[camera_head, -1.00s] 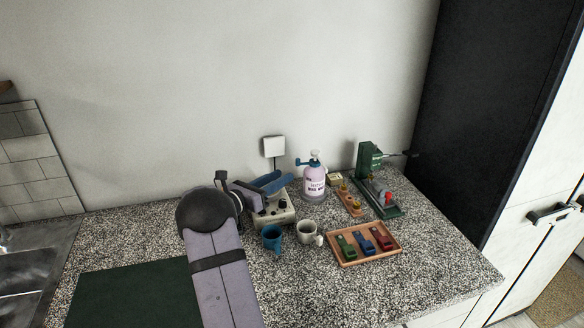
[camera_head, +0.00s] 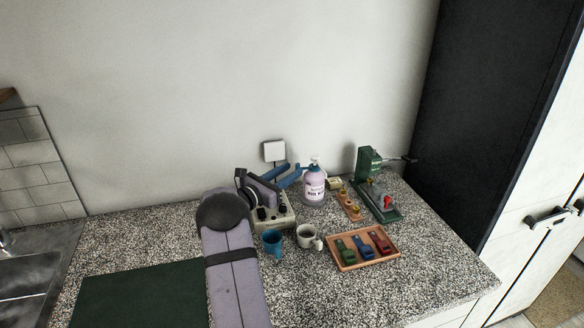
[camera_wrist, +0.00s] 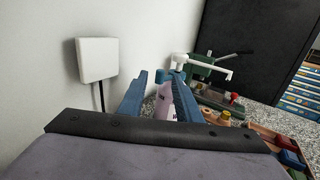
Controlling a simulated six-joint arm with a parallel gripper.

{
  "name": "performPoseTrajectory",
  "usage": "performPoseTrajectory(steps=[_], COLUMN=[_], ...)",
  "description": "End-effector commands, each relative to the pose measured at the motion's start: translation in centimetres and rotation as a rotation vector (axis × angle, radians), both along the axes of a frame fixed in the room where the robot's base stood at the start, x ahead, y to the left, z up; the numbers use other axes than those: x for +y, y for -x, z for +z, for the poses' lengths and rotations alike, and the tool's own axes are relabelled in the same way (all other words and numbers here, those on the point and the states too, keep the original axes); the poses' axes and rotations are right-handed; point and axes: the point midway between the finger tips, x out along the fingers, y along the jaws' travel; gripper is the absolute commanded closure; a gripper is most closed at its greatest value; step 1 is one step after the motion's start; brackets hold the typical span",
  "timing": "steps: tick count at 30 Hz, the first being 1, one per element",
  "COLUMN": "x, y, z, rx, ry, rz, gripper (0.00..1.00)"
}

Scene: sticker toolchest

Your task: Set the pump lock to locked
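The pump bottle (camera_head: 314,187) is pale pink with a label, a blue collar and a white pump head on top. It stands upright on the counter near the back wall. In the wrist view its body (camera_wrist: 165,100) shows between my fingers, and the white spout (camera_wrist: 215,72) points right. My gripper (camera_head: 287,174) has blue fingers and is left of the bottle at about collar height. The fingers (camera_wrist: 158,90) are apart with nothing held between them. The right finger overlaps the bottle's collar in the wrist view, so the lock's setting and any contact cannot be told.
A grey box with knobs (camera_head: 274,220) stands below my gripper. A blue mug (camera_head: 271,243) and a white mug (camera_head: 307,237) are in front. A wooden tray (camera_head: 349,266) with coloured clips, a small brass-fitted board (camera_head: 350,203) and a green press (camera_head: 369,165) stand right.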

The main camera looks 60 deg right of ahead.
Motion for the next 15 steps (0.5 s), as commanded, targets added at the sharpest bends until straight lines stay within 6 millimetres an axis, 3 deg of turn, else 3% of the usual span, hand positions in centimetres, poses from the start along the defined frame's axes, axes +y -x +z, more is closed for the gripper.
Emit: performPoseTrajectory(steps=[6, 15], x=[-1.6, -1.8], y=[0.4, 0.4], z=[0.0, -0.1], rx=[0.001, 0.001], ry=[0.0, 0.0], rz=[-0.001, 0.001], gripper=[0.69, 0.69])
